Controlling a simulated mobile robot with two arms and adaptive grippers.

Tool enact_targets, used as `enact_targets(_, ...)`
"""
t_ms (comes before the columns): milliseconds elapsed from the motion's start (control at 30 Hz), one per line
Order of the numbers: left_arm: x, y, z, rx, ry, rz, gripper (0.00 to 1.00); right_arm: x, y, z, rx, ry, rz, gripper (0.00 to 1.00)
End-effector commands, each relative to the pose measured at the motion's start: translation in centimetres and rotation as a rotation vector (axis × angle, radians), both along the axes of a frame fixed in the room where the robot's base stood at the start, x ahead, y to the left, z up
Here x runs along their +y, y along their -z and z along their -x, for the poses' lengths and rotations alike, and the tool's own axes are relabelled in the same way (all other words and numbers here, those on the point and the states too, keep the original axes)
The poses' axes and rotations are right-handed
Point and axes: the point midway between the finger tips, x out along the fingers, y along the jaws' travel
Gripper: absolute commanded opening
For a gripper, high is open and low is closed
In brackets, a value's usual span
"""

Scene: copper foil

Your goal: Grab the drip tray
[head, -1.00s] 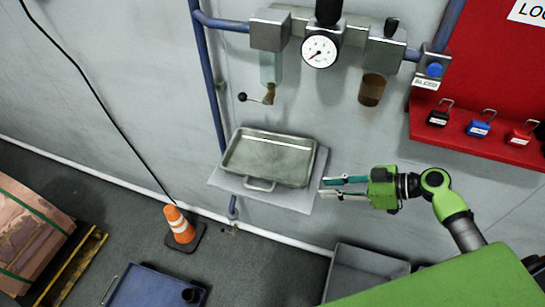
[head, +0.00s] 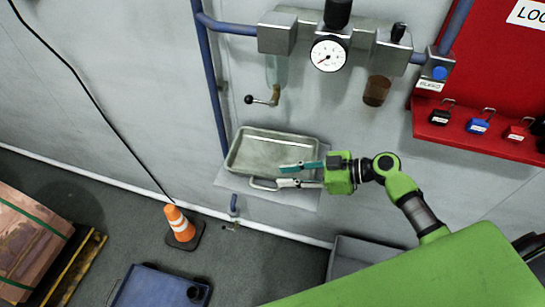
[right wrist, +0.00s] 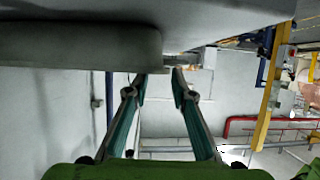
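The drip tray (head: 252,155) is a shallow grey metal pan. It sits on a light shelf (head: 225,181) against the wall, under the gauge, in the head view. A thin handle (head: 262,187) sticks out from its front edge. My right gripper (head: 290,175) is at the tray's front right corner, its fingers pointing left. In the head view they overlap the tray's edge and the handle's right end. The fingers are apart, also in the right wrist view (right wrist: 160,82). Whether they touch the handle, I cannot tell. My left gripper is not in view.
A red lockout board (head: 480,85) hangs at right. A grey bin (head: 352,262), a blue cart (head: 150,287) and an orange cone (head: 179,224) stand below.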

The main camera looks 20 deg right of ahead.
Motion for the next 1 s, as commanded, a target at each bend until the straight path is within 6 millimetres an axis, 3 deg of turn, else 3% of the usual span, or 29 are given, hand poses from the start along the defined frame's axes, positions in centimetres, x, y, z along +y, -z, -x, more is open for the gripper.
enact_targets(233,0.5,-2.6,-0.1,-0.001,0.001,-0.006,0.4,2.6,0.4,-1.8,0.002,0.0,-0.003,0.23)
enact_targets(400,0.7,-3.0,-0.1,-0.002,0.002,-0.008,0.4,3.9,1.5,-2.6,0.001,0.002,-0.002,0.23)
enact_targets(633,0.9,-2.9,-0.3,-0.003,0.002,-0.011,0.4,4.0,1.8,-2.6,0.001,0.0,0.0,0.23)
enact_targets(667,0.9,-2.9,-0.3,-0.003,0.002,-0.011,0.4,4.0,1.8,-2.6,0.001,0.001,0.001,0.2)
enact_targets(733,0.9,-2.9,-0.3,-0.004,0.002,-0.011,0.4,4.0,1.8,-2.6,0.001,0.001,0.001,0.02)
enact_targets(767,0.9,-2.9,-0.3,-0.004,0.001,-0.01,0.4,4.0,1.8,-2.6,0.001,0.0,0.0,0.0)
enact_targets(1000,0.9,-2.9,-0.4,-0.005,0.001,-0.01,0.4,4.0,1.7,-2.7,-0.001,0.001,-0.002,0.0)
